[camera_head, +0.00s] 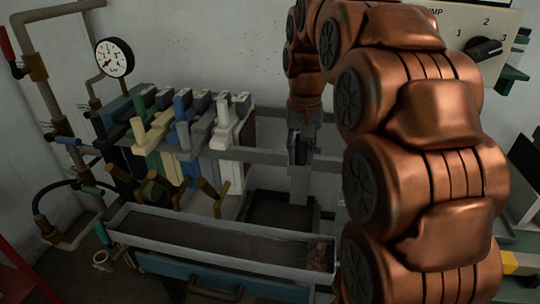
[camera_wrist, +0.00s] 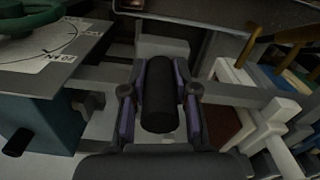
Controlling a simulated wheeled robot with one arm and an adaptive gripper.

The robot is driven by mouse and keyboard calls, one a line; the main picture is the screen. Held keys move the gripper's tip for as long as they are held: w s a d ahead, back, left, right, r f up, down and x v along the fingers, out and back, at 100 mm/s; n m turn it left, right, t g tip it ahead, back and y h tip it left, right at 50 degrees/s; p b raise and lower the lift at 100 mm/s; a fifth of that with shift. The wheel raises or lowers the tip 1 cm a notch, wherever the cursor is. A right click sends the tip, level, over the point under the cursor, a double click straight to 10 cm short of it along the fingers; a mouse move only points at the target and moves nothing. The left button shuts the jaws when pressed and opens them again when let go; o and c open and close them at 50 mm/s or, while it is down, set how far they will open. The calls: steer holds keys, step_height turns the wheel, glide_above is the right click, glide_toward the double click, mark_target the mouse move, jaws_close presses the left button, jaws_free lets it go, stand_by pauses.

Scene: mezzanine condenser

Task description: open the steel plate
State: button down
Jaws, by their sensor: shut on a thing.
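My gripper (camera_head: 303,140) hangs pointing down at the right part of the rack, over its rails. In the wrist view its two purple-lined fingers (camera_wrist: 160,100) stand on either side of a black cylindrical handle (camera_wrist: 160,92) and are shut on it. A narrow grey upright piece (camera_head: 300,188) shows just below my gripper in the head view. It looks like the steel plate, but my gripper and arm hide much of it. A pale grey block (camera_wrist: 163,46) shows beyond the fingertips; I cannot tell whether it belongs to the same plate.
Several coloured plates, ending in a white one (camera_head: 228,150), stand packed to the left, with a gap before my gripper. A long grey trough (camera_head: 220,238) lies in front. A pressure gauge (camera_head: 114,57) is at the left. A teal block (camera_wrist: 40,122) stands left in the wrist view.

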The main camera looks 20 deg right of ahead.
steer(key=shift+s+d+b, duration=0.15)
steer(key=shift+s+d, duration=0.45)
steer(key=shift+d, duration=0.25)
steer(key=shift+s+d+b, duration=0.15)
steer(key=shift+s+d, duration=0.45)
steer(key=shift+d, duration=0.2)
steer(key=c, duration=0.9)
jaws_free()
steer(key=shift+r, duration=3.7)
